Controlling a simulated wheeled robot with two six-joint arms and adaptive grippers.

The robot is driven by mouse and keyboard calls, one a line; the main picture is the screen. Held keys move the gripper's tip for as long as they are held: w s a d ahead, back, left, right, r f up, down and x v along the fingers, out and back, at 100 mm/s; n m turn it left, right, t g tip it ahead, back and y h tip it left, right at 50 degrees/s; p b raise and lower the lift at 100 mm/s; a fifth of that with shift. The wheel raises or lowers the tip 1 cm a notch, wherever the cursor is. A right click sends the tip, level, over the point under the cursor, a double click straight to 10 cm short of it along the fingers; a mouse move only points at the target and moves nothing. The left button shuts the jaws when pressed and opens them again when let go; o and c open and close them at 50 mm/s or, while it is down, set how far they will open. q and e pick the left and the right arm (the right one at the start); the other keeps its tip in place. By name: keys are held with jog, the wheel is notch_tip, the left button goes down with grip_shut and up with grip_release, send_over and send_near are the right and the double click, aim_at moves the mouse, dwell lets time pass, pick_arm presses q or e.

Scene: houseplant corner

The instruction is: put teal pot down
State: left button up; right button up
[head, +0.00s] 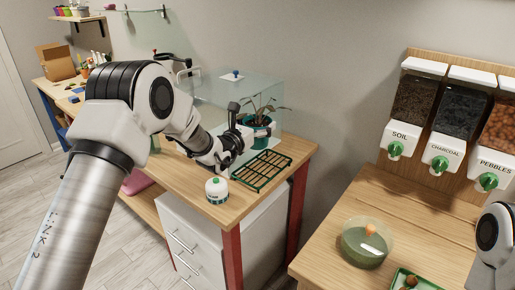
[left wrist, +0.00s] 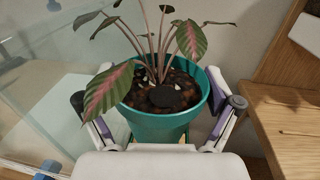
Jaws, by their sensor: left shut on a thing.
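The teal pot (head: 260,143) holds a plant with dark, pink-veined leaves and dark soil. It looks upright in the head view, by the glass case and behind the green wire rack (head: 262,170). My left gripper (head: 250,134) is shut on the pot, one finger on either side of it. In the left wrist view the pot (left wrist: 163,128) sits between the fingers of the left gripper (left wrist: 160,112). The pot's base is mostly hidden, so I cannot tell whether it touches the table. My right gripper is out of view.
A clear glass case (head: 215,95) with a blue knob stands behind the pot. At right, a glass bowl (head: 366,243) and a green tray (head: 425,285) are on another table under labelled dispensers (head: 440,120).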

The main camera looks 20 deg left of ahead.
aim_at(258, 139)
pick_arm(q)
jog(key=f, duration=0.6)
jog(key=shift+w+p, duration=0.2)
jog(key=shift+p, duration=0.2)
notch_tip(258, 139, down, 3)
jog(key=shift+s+f+p, duration=0.1)
jog(key=shift+s+p, duration=0.05)
jog(key=shift+p, duration=0.2)
jog(key=shift+f, duration=0.4)
jog(key=o, duration=1.1)
jog(key=shift+f, duration=0.1)
